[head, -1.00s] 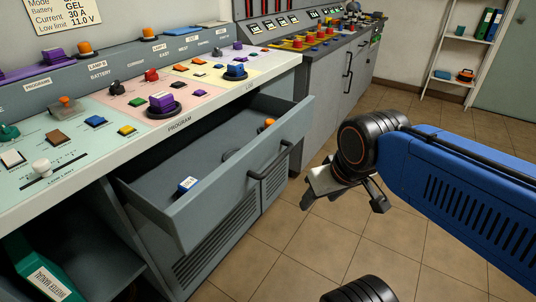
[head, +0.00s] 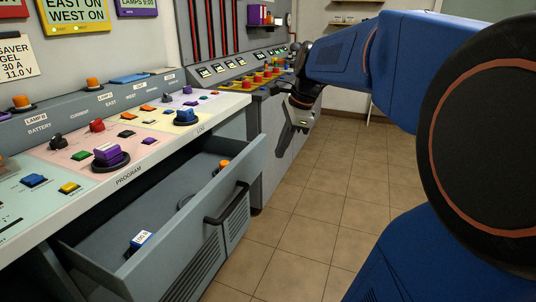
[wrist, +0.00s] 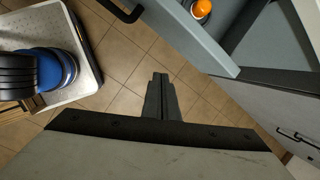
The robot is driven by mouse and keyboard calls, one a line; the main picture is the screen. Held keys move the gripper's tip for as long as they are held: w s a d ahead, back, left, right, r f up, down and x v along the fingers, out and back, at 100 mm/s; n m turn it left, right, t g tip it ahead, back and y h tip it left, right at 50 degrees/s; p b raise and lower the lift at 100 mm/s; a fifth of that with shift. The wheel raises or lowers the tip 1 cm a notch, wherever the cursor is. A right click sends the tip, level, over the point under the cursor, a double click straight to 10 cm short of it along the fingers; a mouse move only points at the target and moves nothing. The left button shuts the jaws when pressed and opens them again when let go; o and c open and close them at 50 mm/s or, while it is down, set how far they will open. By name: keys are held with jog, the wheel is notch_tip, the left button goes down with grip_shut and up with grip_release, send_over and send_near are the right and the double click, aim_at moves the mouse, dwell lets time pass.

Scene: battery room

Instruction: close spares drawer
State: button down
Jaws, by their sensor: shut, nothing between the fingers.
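The spares drawer (head: 180,252) is pulled out under the console, with a dark bar handle (head: 226,204) on its grey front. In the wrist view, the shut fingers (wrist: 160,82) hang over floor tiles. The drawer front (wrist: 188,35), its handle (wrist: 122,10) and the orange item (wrist: 202,8) show at the top.
The console top (head: 150,135) with knobs and buttons overhangs the drawer. A grey cabinet (head: 285,150) with a second panel stands beyond, close behind my gripper. The tiled floor (head: 310,210) in front of the drawer is clear.

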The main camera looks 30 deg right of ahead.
aim_at(220, 143)
jog(key=w+d+r+m, duration=0.2)
jog(key=w+d+m, duration=0.2)
jog(key=d+m, duration=0.2)
jog(key=w+a+f, duration=0.4)
jog(key=w+f, duration=0.2)
jog(key=f, duration=0.3)
jog(key=shift+w+f+y, duration=0.25)
jog(key=shift+w+y, duration=0.05)
jog(key=shift+y, duration=0.1)
jog(key=w+a, duration=0.3)
jog(key=w, duration=0.2)
jog(key=w+a, duration=0.4)
jog(key=w, duration=0.1)
jog(key=w+a, duration=0.4)
jog(key=w, duration=0.1)
jog(key=shift+w+a, duration=0.2)
jog(key=shift+w, duration=0.05)
